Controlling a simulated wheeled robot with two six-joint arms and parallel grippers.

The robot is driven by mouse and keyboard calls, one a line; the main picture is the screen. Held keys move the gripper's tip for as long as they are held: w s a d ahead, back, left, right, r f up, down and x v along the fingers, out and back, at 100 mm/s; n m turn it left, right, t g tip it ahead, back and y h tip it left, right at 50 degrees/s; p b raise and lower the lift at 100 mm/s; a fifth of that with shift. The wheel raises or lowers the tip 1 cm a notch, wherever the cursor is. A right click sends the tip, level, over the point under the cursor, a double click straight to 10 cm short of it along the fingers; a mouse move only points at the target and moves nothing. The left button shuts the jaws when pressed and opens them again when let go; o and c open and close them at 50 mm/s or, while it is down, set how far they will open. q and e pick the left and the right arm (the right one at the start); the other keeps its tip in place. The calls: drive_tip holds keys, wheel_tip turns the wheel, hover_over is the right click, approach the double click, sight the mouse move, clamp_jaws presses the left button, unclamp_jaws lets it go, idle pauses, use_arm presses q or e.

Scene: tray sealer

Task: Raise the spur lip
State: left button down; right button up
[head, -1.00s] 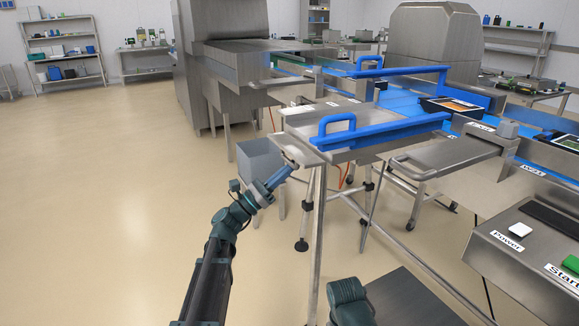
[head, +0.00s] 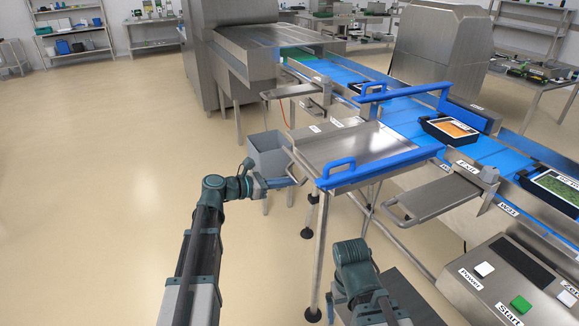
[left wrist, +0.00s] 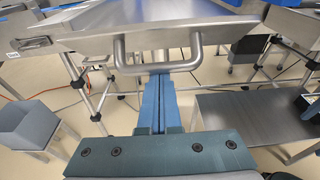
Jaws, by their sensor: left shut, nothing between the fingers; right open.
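The steel spur table (head: 352,146) stands between blue guide rails beside the belt. At its near left end is a narrow steel edge, apparently the lip, with a U-shaped handle (head: 292,163). The handle spans the upper middle of the left wrist view (left wrist: 157,66), below a steel front face (left wrist: 190,38). My left gripper (head: 299,182) is shut and empty, its fingers just below the handle; they point at its bar in the left wrist view (left wrist: 160,80). I cannot tell if they touch. My right arm shows at the bottom; its gripper is out of view.
A steel side shelf (head: 436,198) and a control box (head: 515,275) with buttons are at right. Trays (head: 449,130) sit on the blue belt (head: 400,112). Floor at left is clear.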

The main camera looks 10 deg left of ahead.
use_arm(q)
drive_tip(key=r+g+y+p, duration=0.1)
drive_tip(key=y+p, duration=0.1)
drive_tip(key=p, duration=0.2)
drive_tip(key=r+g+y+p, duration=0.1)
drive_tip(key=r+p, duration=0.1)
drive_tip(key=p, duration=0.3)
drive_tip(key=r+g+y+p, duration=0.2)
drive_tip(key=p, duration=0.3)
drive_tip(key=shift+w+d+y, duration=0.25)
drive_tip(key=shift+d+y, duration=0.05)
drive_tip(key=shift+d, duration=0.05)
drive_tip(key=shift+w+d+r+p, duration=0.1)
drive_tip(key=shift+w+r+p, duration=0.05)
drive_tip(key=shift+p, duration=0.25)
wheel_tip(320, 180, down, 4)
drive_tip(key=b, duration=0.4)
drive_tip(key=p, duration=0.8)
approach(291, 175)
drive_tip(key=shift+s, duration=0.25)
